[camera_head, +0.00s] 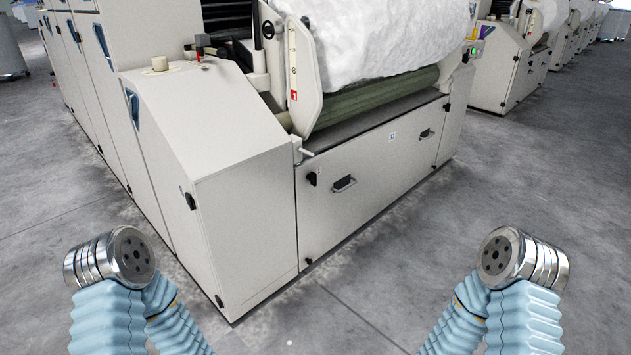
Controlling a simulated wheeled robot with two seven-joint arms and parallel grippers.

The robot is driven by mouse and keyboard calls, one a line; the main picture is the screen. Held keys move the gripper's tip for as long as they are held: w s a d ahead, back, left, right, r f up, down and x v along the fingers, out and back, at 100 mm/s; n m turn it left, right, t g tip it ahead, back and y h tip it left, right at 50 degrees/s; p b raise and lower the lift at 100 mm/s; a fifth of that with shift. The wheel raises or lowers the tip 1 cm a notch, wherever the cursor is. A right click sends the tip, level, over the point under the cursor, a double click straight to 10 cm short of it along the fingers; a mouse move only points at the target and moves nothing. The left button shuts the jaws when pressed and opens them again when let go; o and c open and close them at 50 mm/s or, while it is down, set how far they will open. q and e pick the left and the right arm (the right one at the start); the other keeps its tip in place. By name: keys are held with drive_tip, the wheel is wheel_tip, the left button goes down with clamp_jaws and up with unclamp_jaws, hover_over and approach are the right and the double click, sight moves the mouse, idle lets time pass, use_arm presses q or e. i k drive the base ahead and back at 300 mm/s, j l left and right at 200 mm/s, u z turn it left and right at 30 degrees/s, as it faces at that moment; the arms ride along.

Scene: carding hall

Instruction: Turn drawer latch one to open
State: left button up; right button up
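The carding machine's long, low front panel (375,180) is pale grey and looks closed. A small black latch (311,178) sits near its upper left corner, with a tiny mark beside it too small to read surely. Another black latch (447,107) is at the right end. The panel has two dark recessed handles, a left one (343,184) and a right one (427,133). Which latch is number one I cannot tell for sure. Two arm parts with metal joints and blue sleeves show at the lower left and lower right, apart from the machine. Neither gripper is in view.
A pale cabinet (235,220) juts out left of the panel, with its own black latch (190,201). White fibre (380,40) hangs above a green roller (375,103). Concrete floor (400,260) before the panel is clear. More machines (505,65) stand at the right.

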sight(312, 176)
drive_tip(key=i+l+u, duration=0.15)
drive_tip(key=i+l, duration=0.15)
drive_tip(key=i+l+u, duration=0.15)
drive_tip(key=i+l, duration=0.15)
drive_tip(key=i+l+u, duration=0.15)
drive_tip(key=i+l, duration=0.15)
drive_tip(key=l, duration=0.25)
drive_tip(key=i+l+u, duration=0.15)
drive_tip(key=l, duration=0.25)
drive_tip(key=i, duration=0.1)
